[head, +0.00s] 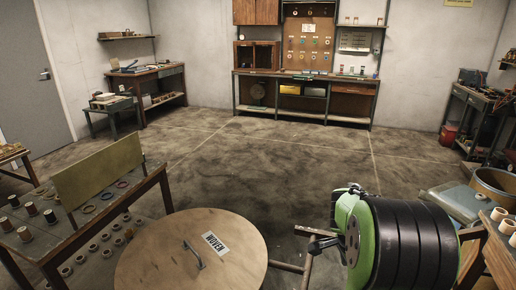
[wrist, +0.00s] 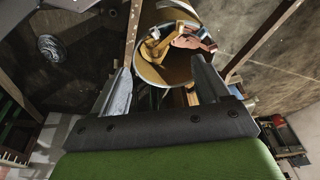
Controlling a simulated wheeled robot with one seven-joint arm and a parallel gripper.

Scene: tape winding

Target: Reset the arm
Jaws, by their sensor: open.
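My arm (head: 395,245), green with a black ribbed section, reaches into the right front of the head view. My gripper (wrist: 158,75) shows in the wrist view with its two grey fingers spread wide apart. Nothing is held between them. Beyond the fingertips is an open round bin (wrist: 141,68) with yellow and reddish pieces inside. I cannot tell from the wrist view how far the fingers are from its rim. The fingers are not clearly visible in the head view.
A round wooden lid (head: 140,262) with a handle and a "WOVEN" label lies front centre. A table (head: 150,182) with spools stands left. A brown round container (head: 488,178) and a grey-blue case (head: 452,203) are at right. The middle floor (head: 270,165) is clear.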

